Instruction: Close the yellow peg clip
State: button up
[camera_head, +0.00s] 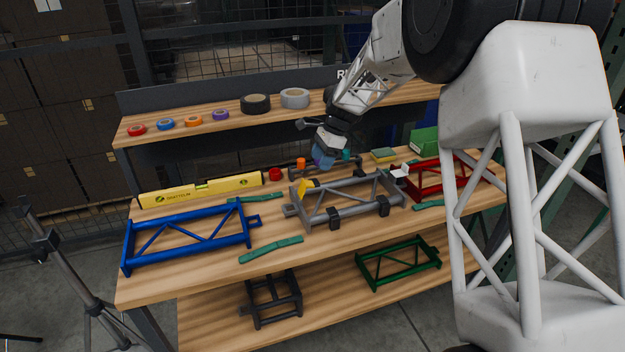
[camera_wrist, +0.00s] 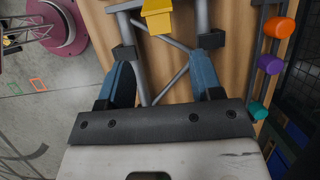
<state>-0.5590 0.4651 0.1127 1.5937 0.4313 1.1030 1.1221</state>
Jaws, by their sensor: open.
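The yellow peg clip (camera_head: 308,186) stands up at an angle from the left end of a grey tubular frame (camera_head: 352,193) on the bench, so it looks open. In the wrist view the clip (camera_wrist: 157,18) is at the top, ahead of my fingers and between their lines. My gripper (camera_head: 324,159) hangs above and behind the frame, a little right of the clip. I see no contact with the clip. The clip's lower part and hinge are not clear.
A white clip (camera_head: 400,171) is at the frame's right end. A blue frame (camera_head: 190,238), yellow level (camera_head: 200,190) and red frame (camera_head: 440,177) lie nearby. Two black blocks hold the grey frame's front.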

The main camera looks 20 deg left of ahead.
aim_at(310, 183)
jog(key=shift+x, duration=3.9)
jog(key=c, duration=0.8)
jog(key=shift+o, duration=0.2)
